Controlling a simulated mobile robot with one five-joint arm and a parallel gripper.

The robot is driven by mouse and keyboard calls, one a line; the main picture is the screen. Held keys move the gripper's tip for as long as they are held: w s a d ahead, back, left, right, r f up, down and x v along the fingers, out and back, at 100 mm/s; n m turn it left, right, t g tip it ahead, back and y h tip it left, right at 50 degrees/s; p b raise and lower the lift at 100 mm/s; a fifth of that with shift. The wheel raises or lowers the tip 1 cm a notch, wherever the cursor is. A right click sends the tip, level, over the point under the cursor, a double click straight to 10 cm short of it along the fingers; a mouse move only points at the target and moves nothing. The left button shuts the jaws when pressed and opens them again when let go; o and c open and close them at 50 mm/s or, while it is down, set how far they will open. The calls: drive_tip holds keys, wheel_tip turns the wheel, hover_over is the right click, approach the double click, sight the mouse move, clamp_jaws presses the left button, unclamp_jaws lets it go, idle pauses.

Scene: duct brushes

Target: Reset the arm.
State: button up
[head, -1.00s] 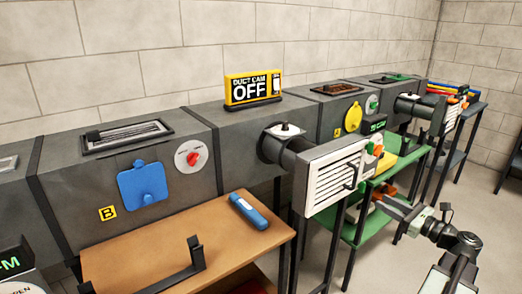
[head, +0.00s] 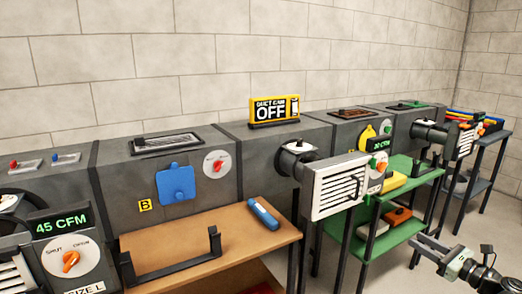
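My arm shows at the lower right of the head view, partly cut off by the frame edge. My gripper (head: 424,248) points left, low over the floor in front of the green shelf stand. Its two fingers look apart, with nothing seen between them. It touches nothing that I can see.
A grey duct runs along the wall with a blue cover (head: 176,184) and a yellow OFF sign (head: 273,111). A wooden table (head: 225,240) bears a blue cylinder (head: 263,213) and a black bracket (head: 180,268). A green stand (head: 400,178) holds blocks.

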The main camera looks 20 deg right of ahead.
drive_tip(key=w+a+f+n+g+y, duration=0.1)
drive_tip(key=w+a+f+n+g, duration=0.3)
drive_tip(key=a, duration=0.4)
drive_tip(key=w+a+f+n+g+y, duration=0.1)
drive_tip(key=w+a+f+n+g, duration=0.1)
drive_tip(key=w+a+f+n, duration=0.5)
drive_tip(key=w+a+f+n+g+y, duration=0.1)
drive_tip(key=w+a+f+n+g, duration=0.15)
drive_tip(key=a, duration=0.75)
drive_tip(key=s+a+f+n+g+h, duration=0.25)
drive_tip(key=a+f+n+g, duration=0.2)
drive_tip(key=a+n, duration=0.55)
drive_tip(key=s+a+f+n+g+h, duration=0.1)
drive_tip(key=a+f+n+g+h, duration=0.45)
drive_tip(key=a, duration=0.75)
wheel_tip(320, 180, up, 32)
drive_tip(key=n+t+p, duration=0.1)
drive_tip(key=n+p, duration=0.2)
drive_tip(key=p, duration=2.9)
drive_tip(key=shift+w+y+p, duration=0.15)
drive_tip(key=shift+y+p, duration=0.15)
drive_tip(key=shift+r, duration=0.15)
